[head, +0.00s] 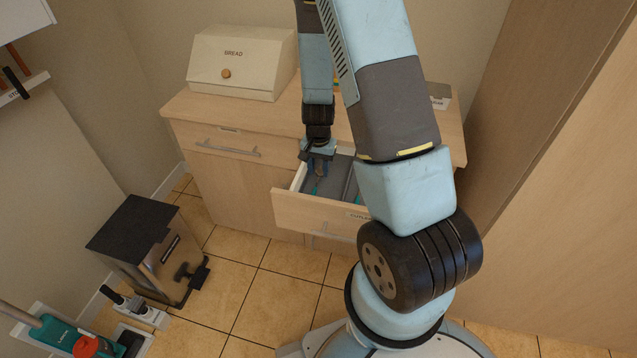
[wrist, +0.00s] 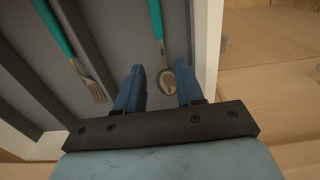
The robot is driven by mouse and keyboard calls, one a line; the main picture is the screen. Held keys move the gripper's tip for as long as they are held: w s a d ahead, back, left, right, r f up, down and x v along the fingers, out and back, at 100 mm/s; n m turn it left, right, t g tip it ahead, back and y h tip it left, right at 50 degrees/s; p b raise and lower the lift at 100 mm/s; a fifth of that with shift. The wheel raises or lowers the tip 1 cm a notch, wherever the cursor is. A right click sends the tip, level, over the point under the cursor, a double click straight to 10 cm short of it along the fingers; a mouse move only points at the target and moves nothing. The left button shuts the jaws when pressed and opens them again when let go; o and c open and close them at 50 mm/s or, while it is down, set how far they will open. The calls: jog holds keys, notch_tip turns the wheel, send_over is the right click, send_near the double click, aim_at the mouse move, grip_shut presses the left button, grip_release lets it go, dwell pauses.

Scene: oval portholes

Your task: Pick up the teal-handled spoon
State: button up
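The teal-handled spoon (wrist: 162,50) lies in the drawer in the wrist view, its handle pointing to the top and its metal bowl between my gripper's fingers. My gripper (wrist: 160,82) is open, with one blue finger on each side of the spoon's bowl. I cannot tell how far above the drawer floor the fingertips are. In the head view, my gripper (head: 317,170) reaches down into the left part of the open drawer (head: 310,212). A bit of teal shows beside it, too small to identify.
A teal-handled fork (wrist: 80,60) lies in the compartment to the left, past a grey divider (wrist: 104,60). The drawer's white side wall (wrist: 207,50) stands close to my right finger. A bread box (head: 240,65) sits on the counter (head: 270,120). A dark-topped bin (head: 130,232) stands on the floor.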

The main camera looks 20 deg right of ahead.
aim_at(318, 181)
jog(key=shift+w+f, duration=0.15)
jog(key=shift+f, duration=1.1)
jog(key=shift+w+f, duration=0.15)
jog(key=shift+f, duration=1.1)
jog(key=shift+c, duration=0.5)
grip_shut()
